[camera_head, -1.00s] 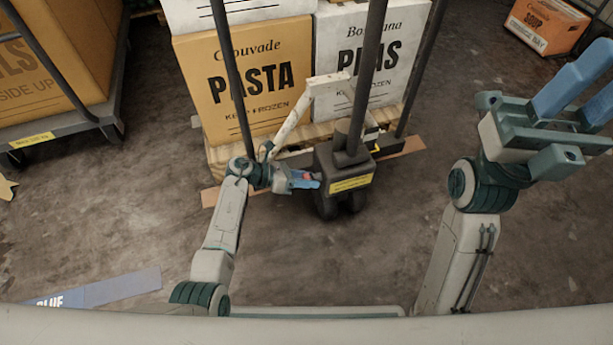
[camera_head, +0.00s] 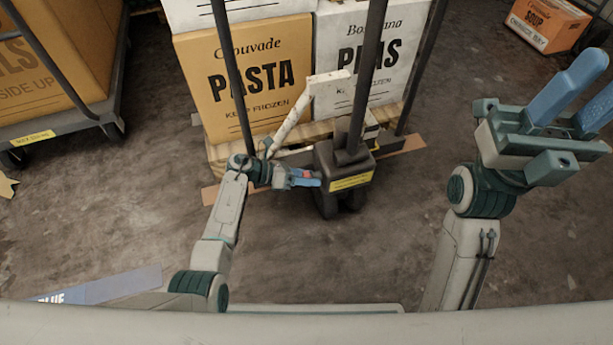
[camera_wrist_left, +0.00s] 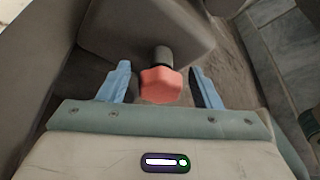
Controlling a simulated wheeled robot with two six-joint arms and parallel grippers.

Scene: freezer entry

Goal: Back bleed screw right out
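The bleed screw (camera_wrist_left: 161,86) has a red faceted head on a dark stem and sticks out of the dark pump housing (camera_wrist_left: 150,28) of the pallet truck. In the head view the pump housing (camera_head: 338,165) bears a yellow label. My left gripper (camera_wrist_left: 157,85) has its blue fingers apart, one on each side of the red head, with gaps showing on both sides. In the head view my left gripper (camera_head: 308,179) is beside the housing, with a bit of red between its fingers. My right gripper (camera_head: 585,100) is raised at the right, its blue fingers apart and empty.
A pallet behind the truck carries a pasta carton (camera_head: 245,85) and a white carton (camera_head: 362,55). Dark upright bars rise at the truck. A loaded cart (camera_head: 65,135) stands at the left, and an orange soup carton (camera_head: 545,25) at the far right. Floor in front is mostly clear.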

